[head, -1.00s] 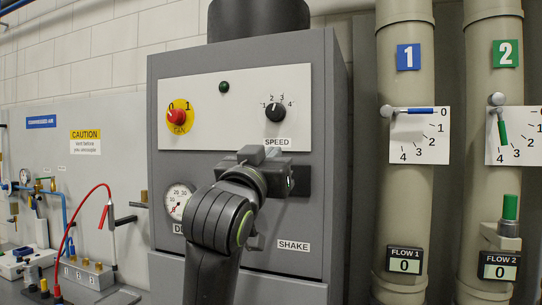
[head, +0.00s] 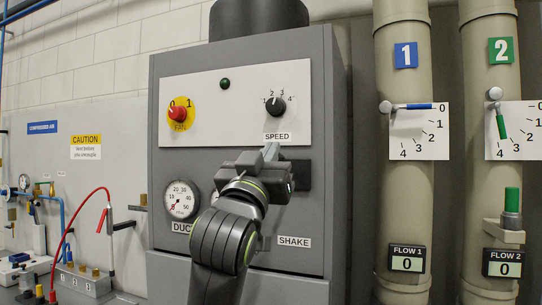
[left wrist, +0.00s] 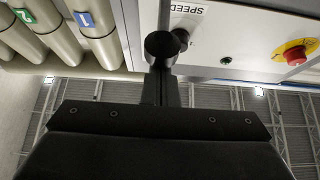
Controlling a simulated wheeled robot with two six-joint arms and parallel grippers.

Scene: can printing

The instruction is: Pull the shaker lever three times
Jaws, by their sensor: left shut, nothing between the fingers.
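The grey machine cabinet (head: 320,110) carries a SHAKE label (head: 294,242) low on its front. My left gripper (head: 270,154) is in front of the cabinet, below the SPEED label and above the SHAKE label. It is shut with nothing between its fingers. A dark plate (head: 303,175) on the cabinet shows partly behind it. The shaker lever cannot be made out clearly in the head view, as my gripper and wrist cover that area. In the left wrist view, a dark round knob-like end (left wrist: 163,46) stands at the fingers, near the SPEED label. My right gripper is not in view.
Above are a red FAN button (head: 180,113), a green lamp (head: 225,84) and the SPEED knob (head: 275,106). A dial gauge (head: 181,200) is left of my wrist. Two pipes with valve handles, including pipe 1 (head: 405,200), stand right. A compressed-air panel (head: 110,185) is left.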

